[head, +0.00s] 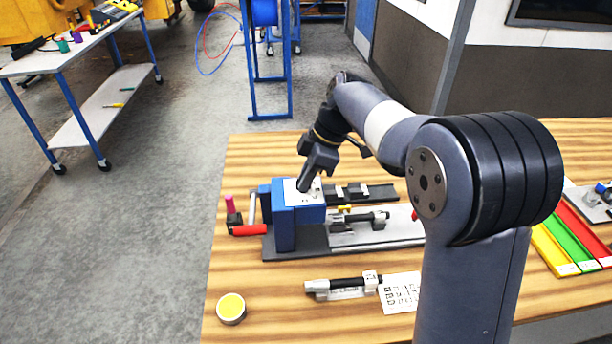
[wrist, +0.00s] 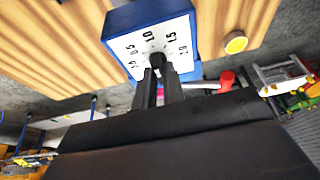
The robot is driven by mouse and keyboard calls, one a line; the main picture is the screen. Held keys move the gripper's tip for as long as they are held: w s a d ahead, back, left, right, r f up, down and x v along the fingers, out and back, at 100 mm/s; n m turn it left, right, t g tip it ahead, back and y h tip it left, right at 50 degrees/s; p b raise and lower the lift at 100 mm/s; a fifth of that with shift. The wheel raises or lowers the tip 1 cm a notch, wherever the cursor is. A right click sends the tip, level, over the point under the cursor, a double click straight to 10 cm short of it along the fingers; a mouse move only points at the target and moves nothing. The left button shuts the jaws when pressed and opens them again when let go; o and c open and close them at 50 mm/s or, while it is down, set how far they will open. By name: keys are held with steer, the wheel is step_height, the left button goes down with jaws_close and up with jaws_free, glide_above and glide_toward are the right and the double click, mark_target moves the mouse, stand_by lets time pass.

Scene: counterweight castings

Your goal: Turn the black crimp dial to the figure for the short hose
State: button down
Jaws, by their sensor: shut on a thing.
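The blue crimp press (head: 284,232) stands on the table with a white scale plate (head: 291,193) on top. In the wrist view the plate (wrist: 130,42) carries printed figures, among them 1.0 and 1.5; others are hard to read. My gripper (head: 303,187) points down onto the plate. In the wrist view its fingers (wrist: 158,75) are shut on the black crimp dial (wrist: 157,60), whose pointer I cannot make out. A black hose with silver ends (head: 348,284) lies at the front, and another (head: 360,220) lies beside the press.
A printed card (head: 401,292) lies right of the front hose. A yellow-topped tin (head: 231,308) stands near the table's front left. A red-handled lever (head: 249,230) sticks out left of the press. Yellow, green and red trays (head: 575,238) are at the right.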

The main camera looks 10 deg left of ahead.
steer(key=c, duration=1.5)
jaws_free()
steer(key=v, duration=1)
steer(key=shift+r+b, duration=0.3)
steer(key=shift+r, duration=0.1)
steer(key=shift+d+f, duration=0.1)
steer(key=shift+f, duration=0.05)
steer(key=x, duration=1)
steer(key=shift+f+p, duration=0.3)
steer(key=shift+r, duration=0.15)
